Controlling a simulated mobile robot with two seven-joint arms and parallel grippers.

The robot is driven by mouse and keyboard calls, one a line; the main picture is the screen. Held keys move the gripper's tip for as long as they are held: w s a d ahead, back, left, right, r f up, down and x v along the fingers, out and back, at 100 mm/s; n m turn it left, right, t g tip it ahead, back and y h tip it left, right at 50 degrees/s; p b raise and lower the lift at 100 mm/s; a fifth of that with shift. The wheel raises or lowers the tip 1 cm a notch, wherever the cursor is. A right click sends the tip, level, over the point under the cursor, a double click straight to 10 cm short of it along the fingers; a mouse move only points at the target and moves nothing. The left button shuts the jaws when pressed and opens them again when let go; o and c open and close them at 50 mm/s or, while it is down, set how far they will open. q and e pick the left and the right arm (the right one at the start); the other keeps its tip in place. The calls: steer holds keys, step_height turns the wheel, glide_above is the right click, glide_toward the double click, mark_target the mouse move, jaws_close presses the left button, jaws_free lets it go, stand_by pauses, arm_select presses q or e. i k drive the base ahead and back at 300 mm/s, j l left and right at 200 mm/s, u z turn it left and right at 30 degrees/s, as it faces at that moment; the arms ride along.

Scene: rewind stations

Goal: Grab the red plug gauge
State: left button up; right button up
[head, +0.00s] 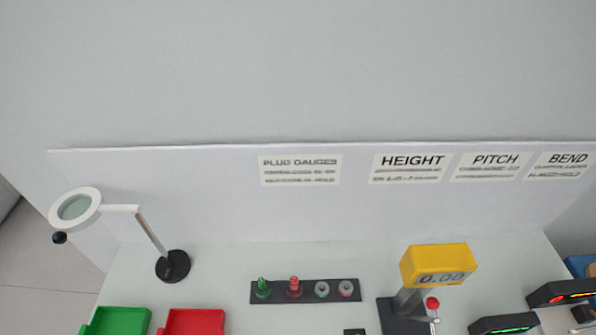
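The red plug gauge (294,287) stands upright in a dark holder strip (278,299) on the bench, below the "PLUG GAUGES" label. A green plug gauge (263,287) stands just left of it in the same strip. Two grey round pieces (322,289) with reddish and greenish tints sit in the strip to its right. Neither of my grippers shows in the head view.
A magnifier lamp (76,208) stands at the left. Green (120,320) and red (195,321) trays lie at the front left. A yellow height gauge (438,265) reading 0.00 stands right of the strip. A backboard (220,200) rises behind.

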mark_target(293, 281)
steer(key=l+u, duration=0.35)
steer(key=k+l+u, duration=0.1)
steer(key=l+u, duration=0.2)
steer(key=l, duration=0.25)
steer(key=k+l+u, duration=0.1)
steer(key=l+u, duration=0.25)
steer(key=k+j+z, duration=0.1)
steer(key=j+z, duration=0.2)
steer(key=j, duration=0.45)
steer(key=k+j+z, duration=0.15)
steer(key=j, duration=0.5)
